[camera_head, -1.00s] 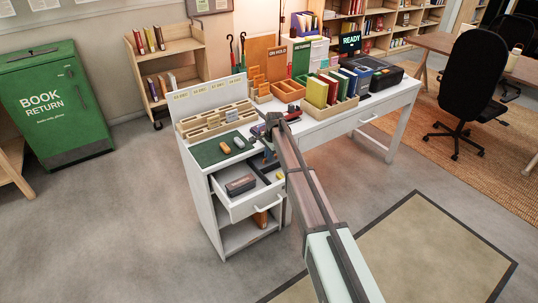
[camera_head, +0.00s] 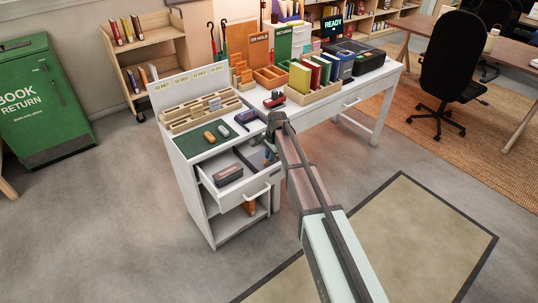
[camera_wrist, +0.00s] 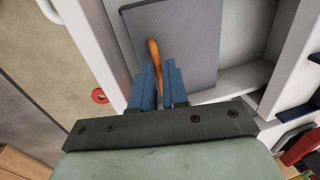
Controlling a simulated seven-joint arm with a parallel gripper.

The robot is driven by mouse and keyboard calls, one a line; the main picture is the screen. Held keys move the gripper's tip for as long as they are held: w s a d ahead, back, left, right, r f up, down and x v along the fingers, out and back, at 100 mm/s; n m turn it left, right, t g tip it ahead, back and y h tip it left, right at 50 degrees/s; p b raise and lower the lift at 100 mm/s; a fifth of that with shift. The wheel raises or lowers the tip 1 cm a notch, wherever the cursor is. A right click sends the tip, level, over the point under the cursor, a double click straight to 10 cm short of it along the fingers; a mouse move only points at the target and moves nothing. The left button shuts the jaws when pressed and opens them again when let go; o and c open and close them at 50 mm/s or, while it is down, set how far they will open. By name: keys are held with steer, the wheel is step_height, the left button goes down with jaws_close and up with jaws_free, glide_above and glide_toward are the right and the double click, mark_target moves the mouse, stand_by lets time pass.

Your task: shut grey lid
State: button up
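A flat grey panel (camera_wrist: 190,35), which looks like the grey lid, shows in the wrist view with a curved orange strip (camera_wrist: 153,52) near its left side. My gripper (camera_wrist: 158,72) has two blue fingers pointing at the panel, with the strip in the narrow gap between them. I cannot tell whether the fingers press on the strip. In the head view my gripper (camera_head: 270,150) is over the open white drawer (camera_head: 255,192), and my arm hides part of the drawer.
A dark box (camera_head: 228,174) lies in the drawer. Above it the desk holds a green mat (camera_head: 205,140), a wooden sorter (camera_head: 190,118) and a wooden tray of upright books (camera_head: 312,95). The floor to the right, with a bordered mat (camera_head: 410,240), is clear.

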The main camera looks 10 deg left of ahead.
steer(key=o, duration=0.4)
steer(key=shift+c, duration=0.2)
step_height(320, 180, up, 14)
steer(key=s+d, duration=0.2)
steer(key=shift+f, duration=0.25)
stand_by(0.4)
